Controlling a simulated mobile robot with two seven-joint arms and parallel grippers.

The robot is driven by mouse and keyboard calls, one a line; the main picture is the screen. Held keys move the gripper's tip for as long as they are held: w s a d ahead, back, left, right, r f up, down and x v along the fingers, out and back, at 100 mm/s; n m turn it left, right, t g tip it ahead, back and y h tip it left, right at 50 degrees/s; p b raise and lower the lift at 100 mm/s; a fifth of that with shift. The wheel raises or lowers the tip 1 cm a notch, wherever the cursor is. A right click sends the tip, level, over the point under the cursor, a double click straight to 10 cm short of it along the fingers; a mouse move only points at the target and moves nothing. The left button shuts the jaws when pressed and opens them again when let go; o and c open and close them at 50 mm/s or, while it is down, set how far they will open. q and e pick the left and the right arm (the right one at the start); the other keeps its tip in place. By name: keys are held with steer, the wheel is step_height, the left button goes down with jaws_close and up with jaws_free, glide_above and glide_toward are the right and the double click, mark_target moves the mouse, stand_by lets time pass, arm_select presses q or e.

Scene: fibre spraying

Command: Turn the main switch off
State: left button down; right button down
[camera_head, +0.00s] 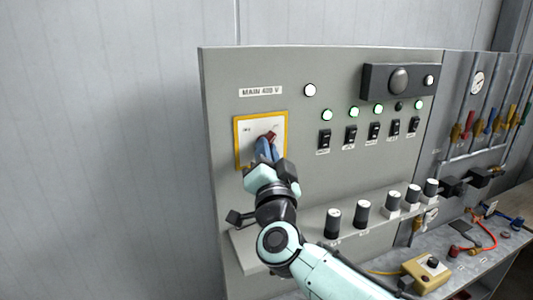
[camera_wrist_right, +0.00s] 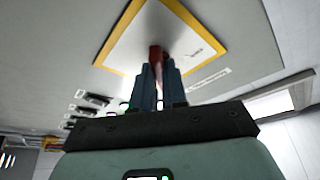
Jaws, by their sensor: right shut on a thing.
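The main switch is a red handle (camera_head: 271,136) on a white plate with a yellow border (camera_head: 236,142), at the left of the grey panel in the head view. A label reading MAIN 400 V (camera_head: 260,91) sits above it. My right gripper (camera_head: 268,146) is at the plate, its blue fingers shut on the red handle. In the right wrist view the red handle (camera_wrist_right: 156,56) shows between the two fingers (camera_wrist_right: 158,80). The handle's lower part and some of the plate are hidden by the gripper. My left gripper is not in view.
Several green lamps (camera_head: 353,112) and black rocker switches (camera_head: 352,135) are right of the main switch. A ledge with several black knobs (camera_head: 363,210) juts out below. Pipes with coloured valves (camera_head: 491,121) stand at the far right. The wall to the left is clear.

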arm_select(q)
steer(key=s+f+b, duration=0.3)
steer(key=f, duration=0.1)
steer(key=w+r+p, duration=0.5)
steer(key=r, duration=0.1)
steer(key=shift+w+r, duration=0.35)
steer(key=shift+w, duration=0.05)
arm_select(e)
steer(key=shift+w+d+r+n+g+y, duration=0.2)
steer(key=shift+n+g+y, duration=1.1)
steer(key=shift+n, duration=2.75)
steer(key=shift+s+d+f+n+g+y, duration=0.1)
steer(key=shift+d+n+g+y, duration=0.2)
steer(key=shift+n+y, duration=2.8)
steer(key=shift+w+d+r+n+g+y, duration=0.2)
steer(key=shift+n+g+y, duration=0.6)
steer(key=shift+n, duration=4.15)
steer(key=shift+s+f, duration=0.1)
steer(key=c, duration=1.2)
jaws_free()
steer(key=shift+a+f, duration=0.1)
steer(key=shift+o, duration=0.2)
